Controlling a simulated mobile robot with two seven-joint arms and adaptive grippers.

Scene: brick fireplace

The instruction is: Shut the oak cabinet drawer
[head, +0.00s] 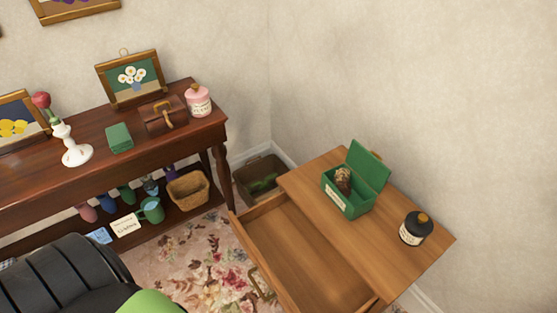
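The oak cabinet (311,166) stands at the lower right, against the wall. Its drawer (296,252) is pulled well out towards the lower left, and the part of its inside that shows is empty. The drawer's brass handle (262,284) is on its front, near the bottom edge of the picture. The near end of the drawer is cut off by the frame. A dark ribbed part of my own body with a green piece fills the lower left corner. Neither of my grippers shows.
On the cabinet top are an open green box (347,203) with a brown item inside and a black jar (416,228). A dark wooden side table (100,165) with ornaments stands at the left. A dark bin (258,178) sits in the corner. Floral carpet (195,262) lies left of the drawer.

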